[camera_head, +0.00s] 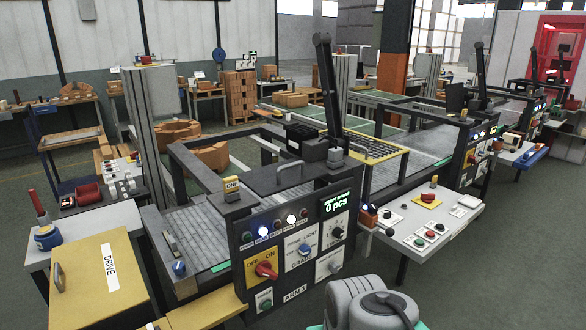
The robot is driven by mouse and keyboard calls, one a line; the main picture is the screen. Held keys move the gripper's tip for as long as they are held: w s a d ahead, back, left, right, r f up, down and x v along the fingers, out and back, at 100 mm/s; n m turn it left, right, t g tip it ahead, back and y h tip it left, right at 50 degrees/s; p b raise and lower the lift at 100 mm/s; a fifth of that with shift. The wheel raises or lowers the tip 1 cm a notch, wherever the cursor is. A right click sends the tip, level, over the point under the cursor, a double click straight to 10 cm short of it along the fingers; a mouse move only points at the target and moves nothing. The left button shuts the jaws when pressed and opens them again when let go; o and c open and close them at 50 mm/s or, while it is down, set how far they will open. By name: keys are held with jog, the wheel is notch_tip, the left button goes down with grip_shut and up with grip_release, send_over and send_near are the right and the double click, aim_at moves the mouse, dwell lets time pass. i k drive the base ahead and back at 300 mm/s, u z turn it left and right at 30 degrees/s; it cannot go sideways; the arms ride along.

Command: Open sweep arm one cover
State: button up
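A dark grey panel marked ARM 1 (296,296) stands at the front middle, with a red OFF/ON switch, a blue knob, several lamps and a green display reading 0 pcs. Behind its top edge is a dark cover with an arched handle (290,166), which looks closed. A tall black sweep arm (326,85) rises upright from a dark housing behind the cover. My gripper is not in view; only a grey part of my arm shows at the bottom edge, in front of the panel.
A yellow lid marked DRIVE (100,280) with a handle lies at the lower left. A white control table (430,222) with several buttons stands right of the panel. A second similar station (480,150) is further back. The floor at the lower right is clear.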

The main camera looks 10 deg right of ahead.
aim_at(282, 167)
jog(key=u, duration=0.05)
jog(key=k, duration=0.5)
jog(key=z, duration=0.7)
jog(key=i, duration=0.95)
jog(key=u, duration=0.55)
